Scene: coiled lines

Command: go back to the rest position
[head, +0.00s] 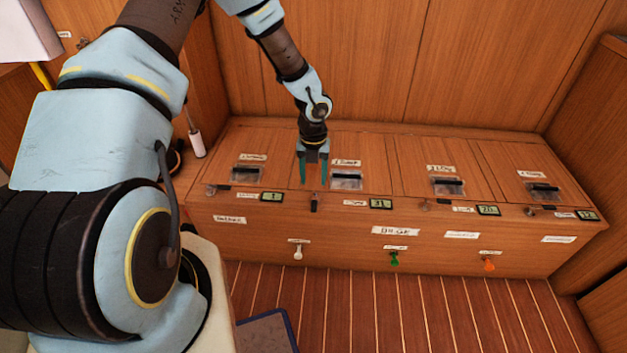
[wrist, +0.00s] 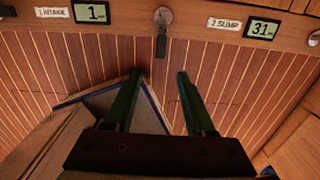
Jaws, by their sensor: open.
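My gripper (head: 313,172) hangs down from my arm above the front edge of the wooden locker bench, near its left part. Its two green fingers are apart with nothing between them. In the wrist view my gripper (wrist: 159,75) is also open and empty, with striped floor showing between and beyond the fingers. A small dark latch (head: 314,203) on the bench's front edge is just below the fingertips in the head view. It also shows in the wrist view (wrist: 162,45), beyond the fingertips and apart from them.
The wooden bench (head: 340,232) has several lids with handles and small displays, such as one reading 31 (head: 381,204). White (head: 297,252), green (head: 394,259) and orange (head: 488,264) knobs are on its front. A blue-edged mat (head: 265,333) lies on the striped floor (head: 400,315), which is otherwise open.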

